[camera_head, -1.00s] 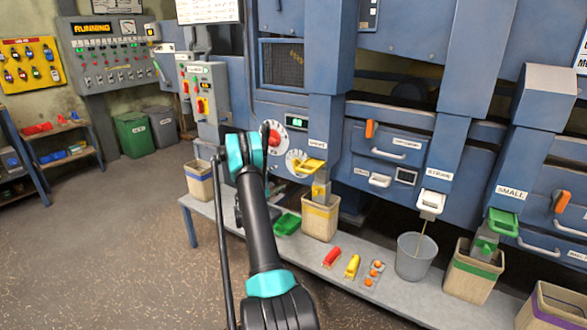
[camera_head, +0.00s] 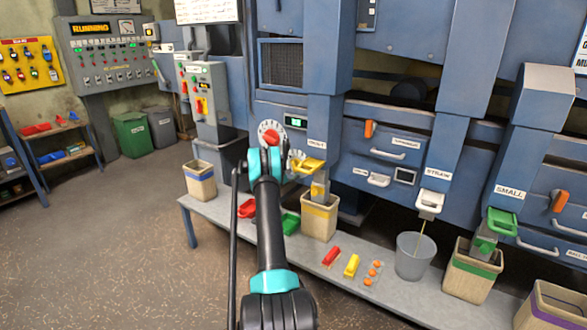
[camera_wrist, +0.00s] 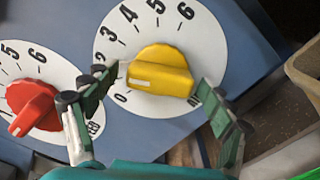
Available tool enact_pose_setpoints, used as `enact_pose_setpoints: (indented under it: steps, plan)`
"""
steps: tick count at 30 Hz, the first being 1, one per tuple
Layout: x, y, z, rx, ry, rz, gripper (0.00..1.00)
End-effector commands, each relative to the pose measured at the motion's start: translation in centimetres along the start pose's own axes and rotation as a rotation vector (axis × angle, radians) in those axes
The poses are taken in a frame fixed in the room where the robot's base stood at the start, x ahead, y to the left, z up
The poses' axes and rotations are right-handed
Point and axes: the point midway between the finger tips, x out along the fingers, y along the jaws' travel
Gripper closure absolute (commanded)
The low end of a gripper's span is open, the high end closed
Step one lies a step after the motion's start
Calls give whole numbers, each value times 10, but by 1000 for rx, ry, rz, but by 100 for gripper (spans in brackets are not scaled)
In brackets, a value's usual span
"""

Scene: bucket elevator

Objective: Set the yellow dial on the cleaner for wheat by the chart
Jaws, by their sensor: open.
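The yellow dial (camera_wrist: 160,72) sits on a white numbered disc (camera_wrist: 205,40) on the blue cleaner panel, and its white mark points left, near 1 on the scale. My gripper (camera_wrist: 150,90) is open, with one finger on each side of the dial in the wrist view; I cannot tell whether they touch it.
A bench (camera_head: 340,287) below holds bins, green and red scoops, a red and a yellow piece, and a grey bucket (camera_head: 414,258). The floor at left is clear.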

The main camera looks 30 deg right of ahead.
Motion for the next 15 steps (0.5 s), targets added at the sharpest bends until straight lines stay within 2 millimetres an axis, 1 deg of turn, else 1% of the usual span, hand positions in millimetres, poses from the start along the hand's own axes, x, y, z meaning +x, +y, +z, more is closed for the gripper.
enact_pose_setpoints:
  steps: [6,8,15]
  plan:
    - [0,0,0,0,0,0,17]
    - [0,0,0,0,0,0,23]
    - [0,0,0,0,0,0,53]
